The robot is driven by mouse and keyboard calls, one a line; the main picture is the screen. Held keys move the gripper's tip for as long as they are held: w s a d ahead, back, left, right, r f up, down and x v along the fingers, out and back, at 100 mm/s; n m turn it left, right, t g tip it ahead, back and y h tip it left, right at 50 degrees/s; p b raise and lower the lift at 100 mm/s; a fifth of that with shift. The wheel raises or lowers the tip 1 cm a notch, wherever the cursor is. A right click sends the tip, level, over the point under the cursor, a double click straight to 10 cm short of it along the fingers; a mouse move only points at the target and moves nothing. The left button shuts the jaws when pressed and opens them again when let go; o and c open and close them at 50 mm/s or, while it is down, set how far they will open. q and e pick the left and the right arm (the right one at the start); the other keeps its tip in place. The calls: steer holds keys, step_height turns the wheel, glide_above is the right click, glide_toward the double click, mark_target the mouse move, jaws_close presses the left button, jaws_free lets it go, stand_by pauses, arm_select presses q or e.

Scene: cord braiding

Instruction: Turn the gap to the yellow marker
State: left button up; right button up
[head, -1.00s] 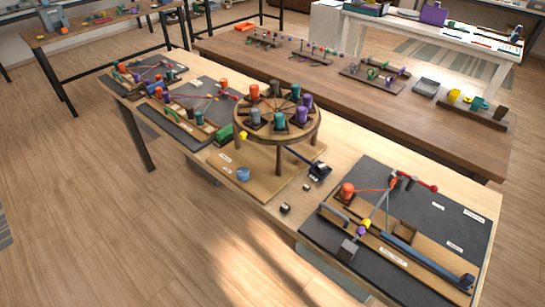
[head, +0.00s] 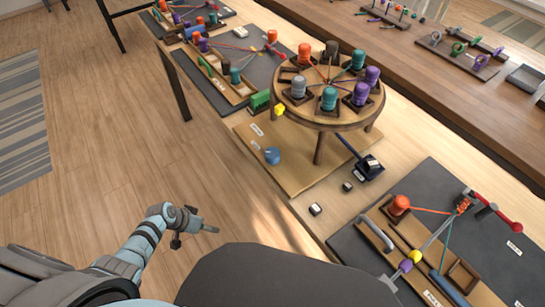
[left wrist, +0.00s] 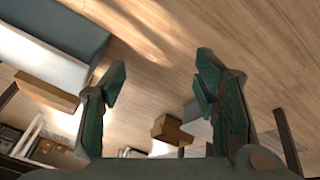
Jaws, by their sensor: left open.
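A round wooden braiding disk (head: 340,117) stands on legs, with several coloured bobbins around its top and cords meeting at its middle. A grey bobbin (head: 298,87) and an orange bobbin (head: 305,53) stand at its left side, with a wider space between them. The yellow marker (head: 280,110) is at the lower left of the rim, nearest the grey bobbin. My left gripper (head: 197,236) is open and empty over the floor, well apart from the disk. Its two fingers (left wrist: 160,88) stand wide apart in the left wrist view. My right gripper is not in view.
Cord boards lie at the upper left and lower right.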

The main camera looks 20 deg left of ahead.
arm_select(q)
steer(key=w+d+r+m+t+h+b, duration=0.1)
steer(key=w+r+m+t+h+b, duration=0.15)
steer(key=w+r, duration=0.7)
step_height(320, 180, up, 22)
steer(key=m+g+h+b, duration=0.2)
steer(key=m+h+b, duration=0.2)
steer(key=m+h, duration=0.55)
glide_above(270, 152)
steer(key=s+a, duration=0.4)
steer(key=a, duration=0.8)
steer(key=m+y, duration=0.1)
steer(key=y, duration=0.1)
steer(key=x, duration=1.4)
steer(key=shift+d+r+p, duration=0.1)
steer(key=shift+r+p, duration=0.2)
steer(key=shift+r, duration=0.05)
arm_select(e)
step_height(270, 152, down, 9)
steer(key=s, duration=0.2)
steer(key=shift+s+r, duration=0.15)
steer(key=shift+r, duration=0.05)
